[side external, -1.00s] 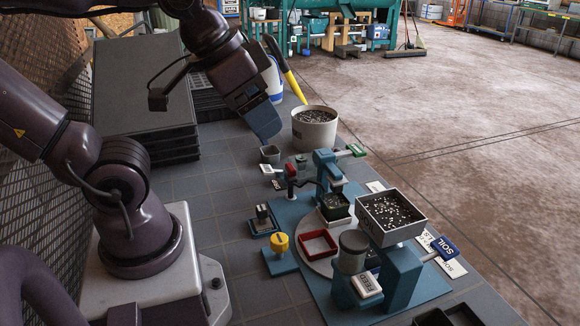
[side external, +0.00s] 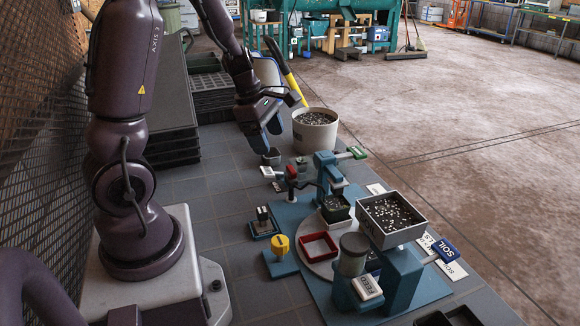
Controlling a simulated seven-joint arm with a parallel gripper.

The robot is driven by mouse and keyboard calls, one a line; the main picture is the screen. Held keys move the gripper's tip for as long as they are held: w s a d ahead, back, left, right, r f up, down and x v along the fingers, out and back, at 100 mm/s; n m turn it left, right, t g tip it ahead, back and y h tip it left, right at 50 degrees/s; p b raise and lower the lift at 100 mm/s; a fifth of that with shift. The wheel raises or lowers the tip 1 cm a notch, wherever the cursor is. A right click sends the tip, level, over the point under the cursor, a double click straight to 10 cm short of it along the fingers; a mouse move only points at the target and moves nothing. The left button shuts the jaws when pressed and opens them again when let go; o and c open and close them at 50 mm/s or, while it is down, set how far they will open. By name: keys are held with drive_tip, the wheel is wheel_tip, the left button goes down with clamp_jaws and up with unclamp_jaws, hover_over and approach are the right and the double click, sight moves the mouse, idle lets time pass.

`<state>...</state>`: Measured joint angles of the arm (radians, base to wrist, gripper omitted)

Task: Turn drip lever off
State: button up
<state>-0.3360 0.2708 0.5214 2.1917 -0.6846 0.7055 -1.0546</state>
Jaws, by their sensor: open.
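The soil mixer stands on a blue base plate (side external: 310,282) on the grey-tiled table. A lever with a green end (side external: 357,152) sticks out to the right from the top of its blue post (side external: 325,165). A red knob (side external: 291,172) stands left of that post. I cannot read a drip label on either, so I cannot tell which is the drip lever. My gripper (side external: 267,145) is open and points down, left of the post and apart from both. Its blue fingers are above or beside a small grey cup (side external: 271,158), partly overlapping it in view.
A soil hopper (side external: 392,218), a blue SOIL lever (side external: 444,249) and a yellow knob (side external: 280,245) are nearer. Stacked black trays (side external: 165,95) stand left.

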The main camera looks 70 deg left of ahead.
sight(291, 169)
drive_tip(key=w+a+f+n, duration=0.1)
drive_tip(key=w+f+n, duration=0.1)
drive_tip(key=f, duration=0.2)
drive_tip(key=w+a+f+n, duration=0.1)
drive_tip(key=w+f+n, duration=0.1)
drive_tip(key=f+n, duration=0.1)
drive_tip(key=w+a+f+n+t+y, duration=0.1)
drive_tip(key=w+f+n, duration=0.1)
drive_tip(key=f+n, duration=0.1)
drive_tip(key=shift+w+a+f, duration=0.15)
drive_tip(key=shift+f, duration=0.25)
drive_tip(key=shift+w+a+f, duration=0.1)
drive_tip(key=shift+f, duration=0.3)
drive_tip(key=c, duration=0.9)
